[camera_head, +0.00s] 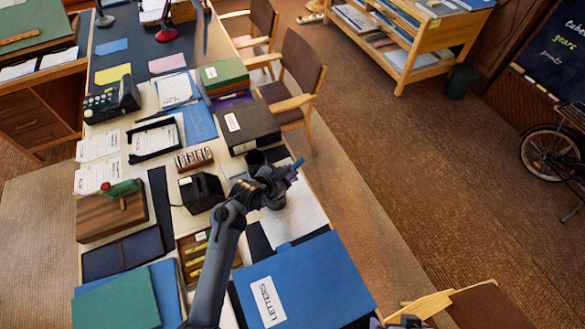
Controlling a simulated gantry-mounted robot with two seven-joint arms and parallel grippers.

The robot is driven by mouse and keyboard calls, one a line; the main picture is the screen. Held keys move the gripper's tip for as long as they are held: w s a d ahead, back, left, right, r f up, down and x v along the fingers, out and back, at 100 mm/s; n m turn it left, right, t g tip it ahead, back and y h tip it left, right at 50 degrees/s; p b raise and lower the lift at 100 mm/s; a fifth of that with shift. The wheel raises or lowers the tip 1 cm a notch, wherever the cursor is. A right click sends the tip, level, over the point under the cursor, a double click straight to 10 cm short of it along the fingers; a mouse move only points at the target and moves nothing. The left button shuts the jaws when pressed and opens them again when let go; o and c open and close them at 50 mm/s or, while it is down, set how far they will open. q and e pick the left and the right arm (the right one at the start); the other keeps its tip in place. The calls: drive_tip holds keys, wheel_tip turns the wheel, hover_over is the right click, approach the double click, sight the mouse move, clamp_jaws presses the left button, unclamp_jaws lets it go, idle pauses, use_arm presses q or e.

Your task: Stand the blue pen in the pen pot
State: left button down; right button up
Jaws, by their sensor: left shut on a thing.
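The blue pen (296,166) shows as a short blue tip beyond my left gripper (285,176), which is shut on it above the desk's right edge. The gripper hides much of the pen, and its tilt is hard to judge. A dark round pot (256,158), which looks like the pen pot, stands on the desk just left of and behind the gripper. The gripper and wrist partly cover its near side. The pen is outside the pot. Only small dark parts, perhaps of my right gripper (400,322), show at the bottom edge.
A black box file (250,128) stands behind the pot, with a small wooden rack (194,159) to its left. A black tape dispenser (202,191) is near my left forearm. A large blue LETTERS folder (320,275) lies in front. Chairs stand along the right side.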

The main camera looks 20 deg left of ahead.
use_arm(q)
drive_tip(key=shift+s+a+f, duration=0.15)
drive_tip(key=shift+s+f, duration=0.05)
drive_tip(key=shift+f, duration=0.25)
drive_tip(key=shift+s+a+f, duration=0.15)
drive_tip(key=shift+s+f, duration=0.05)
drive_tip(key=shift+f, duration=0.25)
drive_tip(key=shift+s+a+f+b, duration=0.1)
drive_tip(key=shift+a+f+b, duration=0.15)
drive_tip(key=shift+f+b, duration=0.25)
drive_tip(key=shift+s+a+f, duration=0.2)
drive_tip(key=shift+s+f, duration=0.05)
drive_tip(key=shift+f, duration=0.2)
drive_tip(key=shift+s+a+f, duration=0.2)
drive_tip(key=shift+s+f, duration=0.05)
drive_tip(key=shift+f, duration=0.2)
drive_tip(key=shift+a+f, duration=0.25)
drive_tip(key=shift+f, duration=0.25)
drive_tip(key=shift+s+a+f+b, duration=0.2)
drive_tip(key=shift+s+f+b, duration=0.05)
drive_tip(key=shift+f+b, duration=0.1)
drive_tip(key=c, duration=1)
unclamp_jaws()
drive_tip(key=shift+d, duration=0.1)
drive_tip(key=shift+w+r, duration=0.1)
drive_tip(key=shift+r, duration=0.1)
